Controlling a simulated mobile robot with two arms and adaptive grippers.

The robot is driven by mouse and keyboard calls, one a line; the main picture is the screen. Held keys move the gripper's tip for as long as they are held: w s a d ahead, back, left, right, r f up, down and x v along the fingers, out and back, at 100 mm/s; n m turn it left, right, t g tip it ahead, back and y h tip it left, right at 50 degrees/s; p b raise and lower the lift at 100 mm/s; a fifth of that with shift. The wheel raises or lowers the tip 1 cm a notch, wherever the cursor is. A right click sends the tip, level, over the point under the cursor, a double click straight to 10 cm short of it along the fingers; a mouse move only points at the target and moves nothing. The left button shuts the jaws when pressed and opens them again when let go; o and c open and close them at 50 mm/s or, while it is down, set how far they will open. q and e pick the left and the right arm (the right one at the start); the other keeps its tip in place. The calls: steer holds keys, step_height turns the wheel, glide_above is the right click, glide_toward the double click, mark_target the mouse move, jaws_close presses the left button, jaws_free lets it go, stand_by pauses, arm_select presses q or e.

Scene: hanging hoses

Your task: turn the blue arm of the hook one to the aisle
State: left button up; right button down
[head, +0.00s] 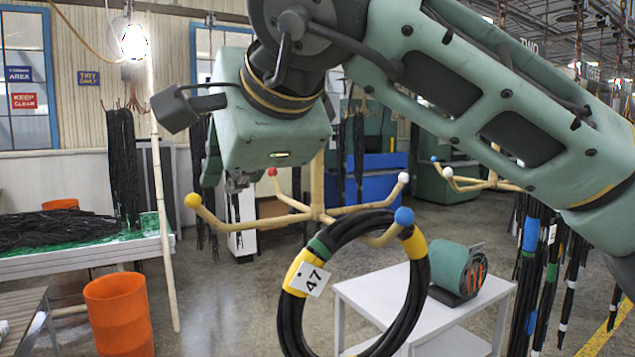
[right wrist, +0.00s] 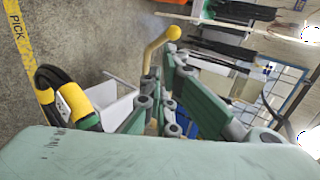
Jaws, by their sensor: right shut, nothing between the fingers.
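The near hook (head: 318,205) has wooden arms with coloured ball tips. The yellow tip (head: 193,200) is at left, the red tip (head: 272,172) behind, the white tip (head: 403,178) at right, and the blue tip (head: 404,216) points front right. A black hose coil (head: 420,290) tagged 47 hangs on the blue arm; it also shows in the right wrist view (right wrist: 78,103). My right gripper (right wrist: 168,72) is shut and empty, right by the yellow-tipped arm (right wrist: 155,55); I cannot tell whether they touch. My left gripper is not in view.
A white table (head: 370,300) with a green drum (head: 460,270) stands behind the coil. A second hook (head: 480,184) and hanging hoses (head: 535,270) are at right. An orange bin (head: 118,315) and a white pole (head: 163,220) stand at left. A yellow floor line (head: 608,328) runs at lower right.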

steer(key=s+d+r+b, duration=0.2)
steer(key=s+d+r, duration=0.2)
steer(key=s+d, duration=0.5)
steer(key=shift+s+b, duration=0.3)
steer(key=shift+s, duration=0.3)
stand_by(0.6)
